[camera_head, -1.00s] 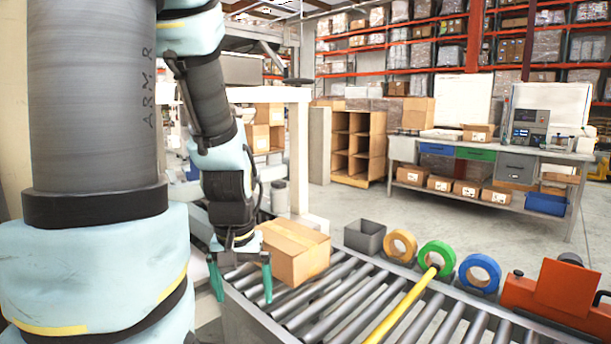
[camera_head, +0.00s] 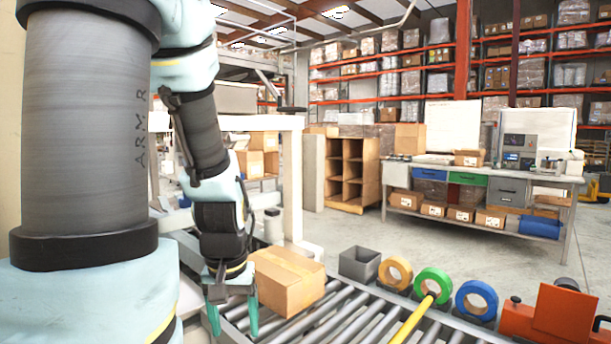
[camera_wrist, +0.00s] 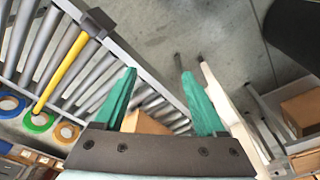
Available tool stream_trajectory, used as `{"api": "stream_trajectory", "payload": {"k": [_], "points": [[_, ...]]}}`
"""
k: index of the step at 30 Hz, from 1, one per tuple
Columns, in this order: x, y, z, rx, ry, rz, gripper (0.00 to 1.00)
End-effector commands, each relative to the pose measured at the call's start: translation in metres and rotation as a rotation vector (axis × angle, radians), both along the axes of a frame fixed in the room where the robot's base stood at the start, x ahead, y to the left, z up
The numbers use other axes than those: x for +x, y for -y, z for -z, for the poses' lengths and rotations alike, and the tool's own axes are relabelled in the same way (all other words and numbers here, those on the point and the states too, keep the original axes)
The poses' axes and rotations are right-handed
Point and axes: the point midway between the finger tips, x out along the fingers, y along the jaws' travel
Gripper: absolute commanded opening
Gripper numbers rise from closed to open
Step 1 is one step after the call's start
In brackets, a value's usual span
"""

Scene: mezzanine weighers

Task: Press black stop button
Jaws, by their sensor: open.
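My gripper (camera_head: 234,318) hangs at the left end of the roller conveyor, its green fingers apart and empty. It is just left of a cardboard box (camera_head: 283,284); I cannot tell if they touch. In the wrist view the fingers (camera_wrist: 158,75) are spread, with part of the box between them. I cannot make out a black stop button in either view. A grey control unit with a screen (camera_head: 519,145) stands on the far workbench, too small to read its buttons.
The roller conveyor (camera_head: 335,318) carries a yellow-handled tool (camera_head: 410,320). A grey bin (camera_head: 359,263), tape rolls in orange (camera_head: 395,273), green (camera_head: 432,285) and blue (camera_head: 477,300), and an orange device (camera_head: 560,312) line its far edge. Open floor (camera_head: 340,225) lies before the workbench (camera_head: 470,200).

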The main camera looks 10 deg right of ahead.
Motion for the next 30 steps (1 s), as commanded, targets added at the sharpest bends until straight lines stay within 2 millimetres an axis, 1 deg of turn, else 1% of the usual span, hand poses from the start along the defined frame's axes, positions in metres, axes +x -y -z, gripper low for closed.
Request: {"api": "stream_trajectory", "payload": {"k": [1,2,18,19,30], "points": [[0.0,0.0,0.0,0.0,0.0,0.0,0.66],[0.0,0.0,0.0,0.0,0.0,0.0,0.63],[0.0,0.0,0.0,0.0,0.0,0.0,0.02],[0.0,0.0,0.0,0.0,0.0,0.0,0.0],[0.0,0.0,0.0,0.0,0.0,0.0,0.0]]}}
